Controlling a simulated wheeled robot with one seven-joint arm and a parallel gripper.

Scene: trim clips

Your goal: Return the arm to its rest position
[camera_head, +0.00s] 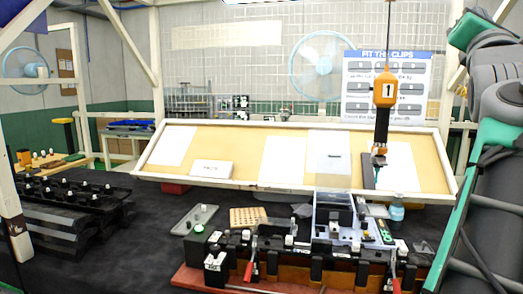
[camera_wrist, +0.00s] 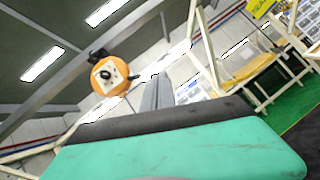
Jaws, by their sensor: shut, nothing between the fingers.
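My arm shows along the right edge of the head view, its green and grey links raised at the upper right, beside the work table. I cannot make out its fingertips there. In the wrist view, my gripper (camera_wrist: 157,93) shows as two narrow grey fingers close together beyond a green and black body that fills the lower part. It is shut with nothing held. It points up towards the ceiling and the far wall, away from the table top.
A dark table (camera_head: 140,258) carries a clip fixture (camera_head: 310,262) on a red base. A slanted board (camera_head: 250,152) with papers stands behind it. An orange tool (camera_head: 385,90) marked 1 hangs on a cable. Black racks (camera_head: 70,205) stand at left. The table's left middle is clear.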

